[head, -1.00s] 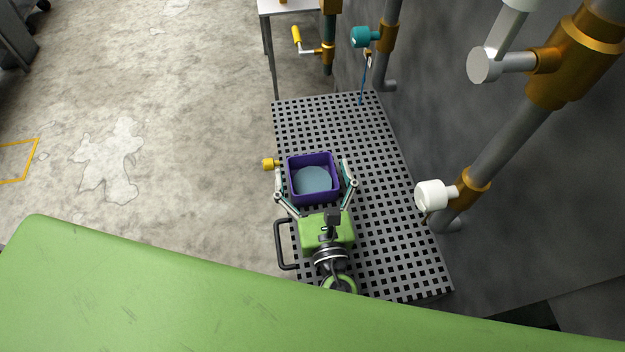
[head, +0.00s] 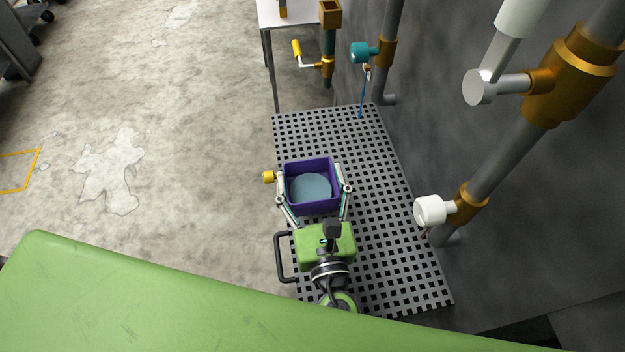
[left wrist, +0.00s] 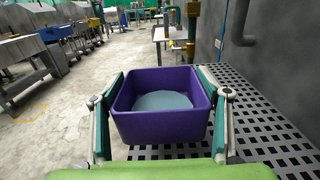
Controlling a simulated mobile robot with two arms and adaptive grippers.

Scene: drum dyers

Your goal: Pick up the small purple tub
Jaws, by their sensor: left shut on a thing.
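The small purple tub (head: 312,207) is a square, open-topped container with a blue-grey round patch inside at its bottom. It is at or just over the perforated metal platform (head: 385,240); I cannot tell whether it touches it. My left gripper (head: 312,186) is shut on the tub, with one finger against each side wall. In the left wrist view the tub (left wrist: 162,128) sits upright between the two green-padded fingers. My right gripper is not in view.
A grey wall with pipes stands on the right, with a white-handled valve (head: 430,211) and a teal valve (head: 364,53). A yellow knob (head: 268,177) is beside the tub's left. A white table (head: 285,14) stands behind.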

